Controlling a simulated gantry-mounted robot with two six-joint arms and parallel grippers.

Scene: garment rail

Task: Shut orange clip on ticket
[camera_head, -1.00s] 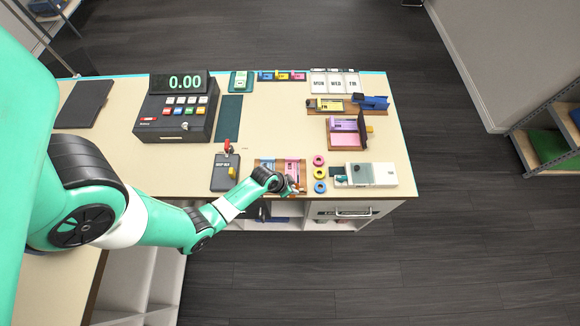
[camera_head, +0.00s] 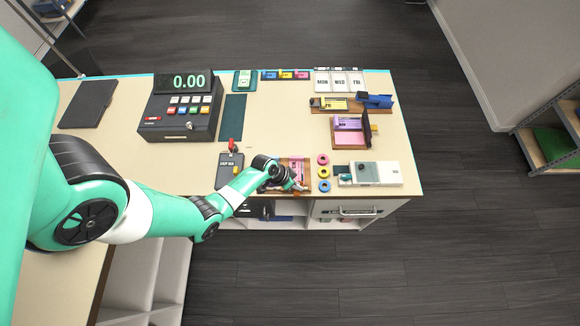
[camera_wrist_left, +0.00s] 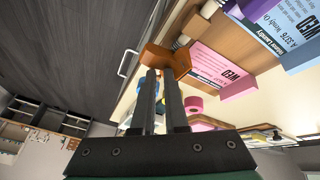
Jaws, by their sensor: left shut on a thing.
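My left gripper (camera_head: 299,187) is at the front edge of the counter, by the ticket board. In the left wrist view its two dark fingers (camera_wrist_left: 160,72) are close together, with their tips at the orange clip (camera_wrist_left: 168,58); the gripper is shut on it. The clip sits at the end of the pink ticket (camera_wrist_left: 222,72), which is printed WED. The pink ticket also shows in the head view (camera_head: 298,164). Whether the clip's jaws are closed on the ticket is unclear. My right gripper is out of view.
Pink, yellow and blue rings (camera_head: 323,172) lie just right of the board. A pale device (camera_head: 376,174) stands beyond them. A dark block with a red-topped lever (camera_head: 229,165) is left of the board. The cash register (camera_head: 180,112) stands farther back.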

